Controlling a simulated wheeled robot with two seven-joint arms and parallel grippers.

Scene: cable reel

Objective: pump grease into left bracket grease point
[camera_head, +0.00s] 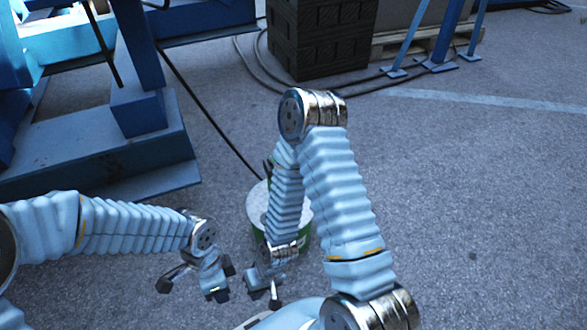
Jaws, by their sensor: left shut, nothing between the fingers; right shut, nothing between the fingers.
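A pail with a pale lid and green side (257,202), which looks like the grease pump, stands on the floor, partly hidden behind my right arm. A thin black hose or rod (212,117) runs from near its top up to the blue steel structure (150,110) at the upper left. I cannot make out the left bracket grease point. My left gripper (216,293) is shut and empty, low over the floor left of the pail. My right gripper (270,298) is shut and empty, hanging in front of the pail, apart from my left gripper.
Dark stacked crates (318,40) and a wooden pallet (400,45) stand at the back. Blue angled legs (440,55) stand beside them. Black cables (250,65) lie on the floor there. The asphalt on the right is clear, with a faint white line.

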